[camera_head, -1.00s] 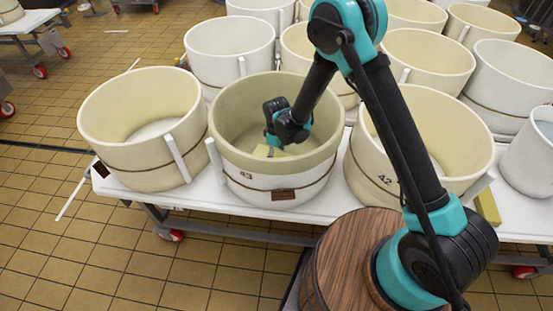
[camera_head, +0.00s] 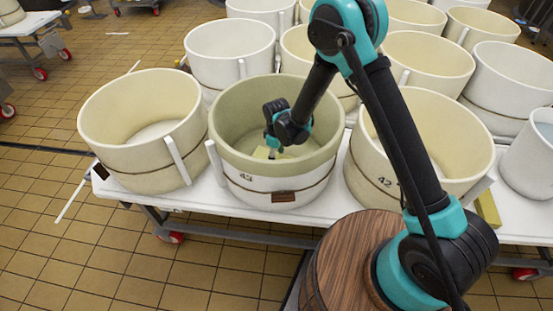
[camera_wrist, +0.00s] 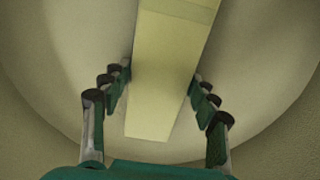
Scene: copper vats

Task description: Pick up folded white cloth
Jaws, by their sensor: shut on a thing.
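The folded cloth (camera_wrist: 163,75) is a long, flat, pale strip, yellowish in the vat's shade. It lies between my gripper's fingers (camera_wrist: 160,80) in the wrist view, one finger row along each side. The fingers are shut on it. In the head view my gripper (camera_head: 273,148) reaches down inside the vat marked 43 (camera_head: 240,185), and a small pale yellow part of the cloth (camera_head: 262,153) shows beside it, low in the vat. The front wall hides the rest. I cannot tell whether the cloth touches the vat's floor.
The vat's rim and walls surround my gripper. A cream vat (camera_head: 140,140) stands to the left and vat 42 (camera_head: 430,150) to the right, with more vats behind. They stand on a white wheeled table (camera_head: 150,203). The tiled floor (camera_head: 80,255) at front left is clear.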

